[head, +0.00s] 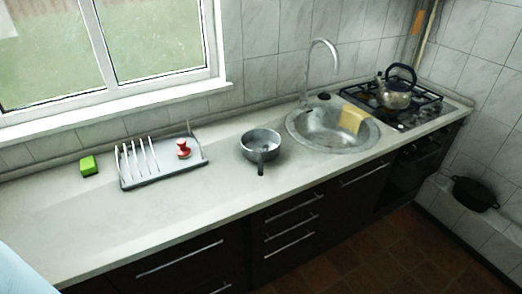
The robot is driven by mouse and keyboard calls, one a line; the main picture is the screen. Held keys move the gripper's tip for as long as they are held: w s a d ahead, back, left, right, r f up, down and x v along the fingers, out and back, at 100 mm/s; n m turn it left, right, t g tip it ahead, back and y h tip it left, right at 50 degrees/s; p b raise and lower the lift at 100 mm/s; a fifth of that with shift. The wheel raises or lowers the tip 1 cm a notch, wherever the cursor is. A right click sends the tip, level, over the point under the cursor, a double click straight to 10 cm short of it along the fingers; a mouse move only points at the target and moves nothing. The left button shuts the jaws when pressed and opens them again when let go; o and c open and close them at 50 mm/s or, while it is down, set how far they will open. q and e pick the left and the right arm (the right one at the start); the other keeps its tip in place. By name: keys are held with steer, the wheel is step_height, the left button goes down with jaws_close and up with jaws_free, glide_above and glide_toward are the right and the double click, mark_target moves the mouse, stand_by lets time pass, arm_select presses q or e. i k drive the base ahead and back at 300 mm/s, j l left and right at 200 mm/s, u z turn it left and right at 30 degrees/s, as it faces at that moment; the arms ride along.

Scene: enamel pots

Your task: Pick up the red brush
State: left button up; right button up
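A small red object with a pale spot on it, which looks like the red brush (183,149), sits at the right end of the grey dish rack (163,181) on the counter. It is too small to make out its bristles or handle. Neither of my grippers shows in the head view.
The counter (115,222) is clear in front of the rack. A green sponge (89,165) lies left of the rack. A grey saucepan (261,141) stands to its right, handle toward the front edge. Beyond are the sink (315,138), tap (309,72), kettle (394,95) and stove (420,108).

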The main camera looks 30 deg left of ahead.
mark_target(184, 152)
steer(key=u, duration=1.6)
steer(key=i+l, duration=0.15)
steer(key=l, duration=0.25)
steer(key=i+l, duration=0.15)
steer(key=l, duration=0.25)
steer(key=i+l, duration=0.15)
steer(key=l, duration=0.2)
steer(key=i+l+u, duration=0.1)
steer(key=l+u, duration=0.65)
steer(key=i, duration=0.05)
